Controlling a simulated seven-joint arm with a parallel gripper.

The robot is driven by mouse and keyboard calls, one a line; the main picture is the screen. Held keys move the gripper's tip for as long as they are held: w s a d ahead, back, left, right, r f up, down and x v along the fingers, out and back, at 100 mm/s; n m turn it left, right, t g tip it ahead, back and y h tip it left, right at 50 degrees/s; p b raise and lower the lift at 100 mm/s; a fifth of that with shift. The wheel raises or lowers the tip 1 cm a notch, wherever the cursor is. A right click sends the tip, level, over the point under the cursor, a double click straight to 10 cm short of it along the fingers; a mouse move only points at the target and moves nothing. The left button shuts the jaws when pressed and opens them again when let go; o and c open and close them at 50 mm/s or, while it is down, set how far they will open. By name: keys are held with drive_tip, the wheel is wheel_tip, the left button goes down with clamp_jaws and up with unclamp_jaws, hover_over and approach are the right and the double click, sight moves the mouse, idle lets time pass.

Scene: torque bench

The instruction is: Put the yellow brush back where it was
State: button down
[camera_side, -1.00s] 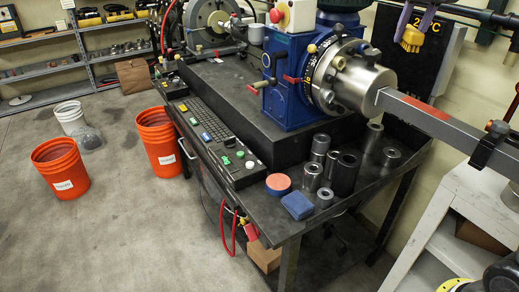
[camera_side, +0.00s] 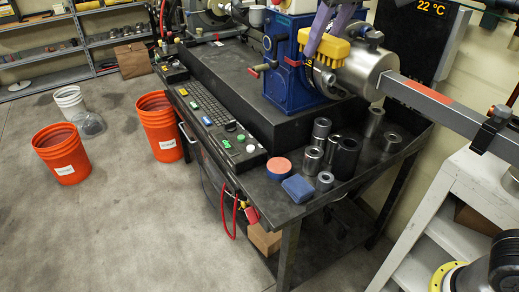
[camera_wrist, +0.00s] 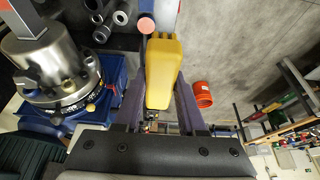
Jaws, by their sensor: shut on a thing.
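The yellow brush (camera_side: 325,51) is held up in the air by my gripper (camera_side: 328,42). In the side view it appears in front of the steel cylinder and dial of the blue machine. In the wrist view the yellow brush (camera_wrist: 164,65) lies between the two purple fingers of my gripper (camera_wrist: 160,88), which are shut on it. Its bristles are hard to make out in either view.
The black bench (camera_side: 280,202) carries a blue machine (camera_side: 288,75) with a long grey bar (camera_side: 435,98), several metal sockets, a blue block (camera_side: 298,189) and a red-topped disc (camera_side: 279,166). Orange buckets (camera_side: 160,130) stand on the floor. A white shelf unit (camera_side: 465,190) is at right.

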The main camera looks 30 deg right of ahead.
wheel_tip(320, 180, down, 32)
drive_tip(key=f, duration=0.1)
approach(257, 192)
drive_tip(key=shift+w+d+f, duration=0.15)
drive_tip(key=shift+w+f, duration=1)
drive_tip(key=shift+f, duration=1.7)
drive_tip(key=shift+f, duration=0.1)
drive_tip(key=c, duration=0.5)
unclamp_jaws()
